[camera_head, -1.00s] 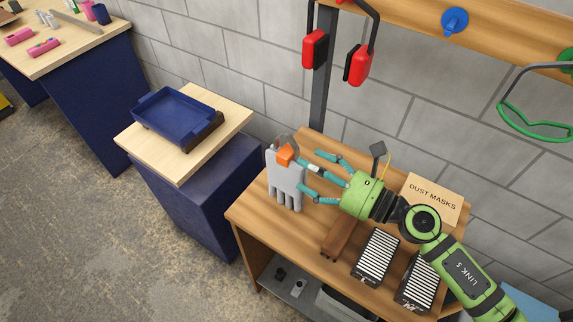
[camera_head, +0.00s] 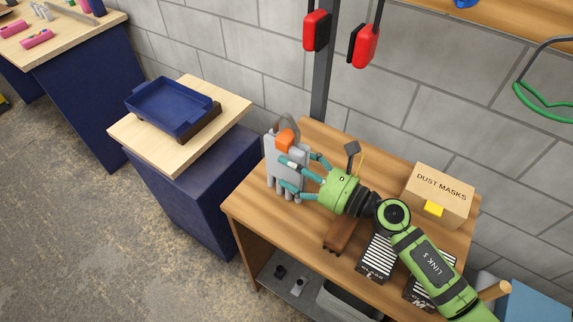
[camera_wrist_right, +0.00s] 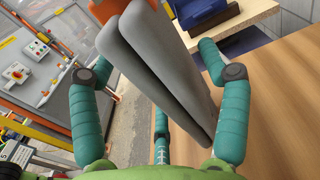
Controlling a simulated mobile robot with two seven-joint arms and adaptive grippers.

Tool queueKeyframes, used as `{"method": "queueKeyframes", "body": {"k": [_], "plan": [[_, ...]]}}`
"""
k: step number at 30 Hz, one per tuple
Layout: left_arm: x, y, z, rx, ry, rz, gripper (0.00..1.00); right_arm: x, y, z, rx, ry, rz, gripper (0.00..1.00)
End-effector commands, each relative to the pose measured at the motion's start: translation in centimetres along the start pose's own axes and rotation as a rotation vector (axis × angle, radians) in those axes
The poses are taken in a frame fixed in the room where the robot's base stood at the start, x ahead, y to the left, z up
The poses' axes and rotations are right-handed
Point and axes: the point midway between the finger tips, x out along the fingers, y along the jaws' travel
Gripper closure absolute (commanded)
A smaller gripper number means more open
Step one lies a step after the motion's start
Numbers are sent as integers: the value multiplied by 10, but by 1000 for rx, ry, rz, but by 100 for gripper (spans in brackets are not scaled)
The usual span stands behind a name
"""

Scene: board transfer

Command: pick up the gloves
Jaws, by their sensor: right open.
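The grey gloves (camera_head: 271,163) with an orange clip (camera_head: 285,140) hang upright, fingers down, at the left end of the wooden workbench (camera_head: 262,211). My right gripper (camera_head: 297,173) is at the gloves, its teal fingers spread around them. In the right wrist view the gloves (camera_wrist_right: 168,65) stand between the open fingers of the right gripper (camera_wrist_right: 155,95), with a finger on each side and a third below. I cannot tell whether any finger touches them. My left gripper is out of view.
A dust mask box (camera_head: 440,195), a brown block (camera_head: 341,235) and striped black boxes (camera_head: 377,257) are on the bench. A blue tray (camera_head: 172,107) sits on a separate stand (camera_head: 140,146) to the left. Red ear defenders (camera_head: 317,31) hang above.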

Motion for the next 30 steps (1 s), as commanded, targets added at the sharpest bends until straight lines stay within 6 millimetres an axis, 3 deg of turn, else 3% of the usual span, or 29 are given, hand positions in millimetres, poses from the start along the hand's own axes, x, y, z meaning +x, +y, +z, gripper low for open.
{"method": "queueKeyframes", "body": {"k": [6,13,14,18,30], "plan": [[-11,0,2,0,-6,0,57,25,0,0,-2,0,1,24],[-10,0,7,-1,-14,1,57,26,0,-1,-3,1,1,24],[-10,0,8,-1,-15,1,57,26,0,-1,-3,1,1,32],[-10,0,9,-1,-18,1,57,26,0,-1,-2,1,1,88],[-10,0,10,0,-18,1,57,26,0,0,-2,0,1,88]]}}
